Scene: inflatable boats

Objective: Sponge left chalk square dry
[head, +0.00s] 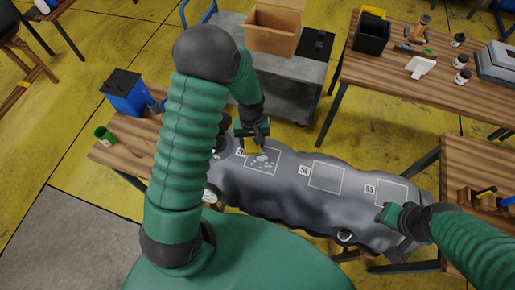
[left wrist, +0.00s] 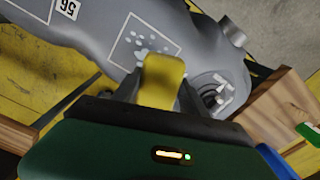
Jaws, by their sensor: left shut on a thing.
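The left chalk square (head: 270,168) is outlined on the grey inflatable boat tube (head: 235,187), with pale wet spots (head: 262,158) inside it. It also shows in the left wrist view (left wrist: 128,52). My left gripper (head: 256,141) is at the square's upper edge in the head view. It is shut on a yellow sponge (left wrist: 162,78), which overlaps the square's near edge in the left wrist view; I cannot tell whether it touches the tube. My right gripper (head: 389,216) is by the tube's right end, below the right square; its jaws are not clear.
A middle square (head: 326,178) and a right square (head: 391,193) are on the tube. A valve (left wrist: 212,92) is close to my left gripper. A grey cart (head: 285,75) stands behind.

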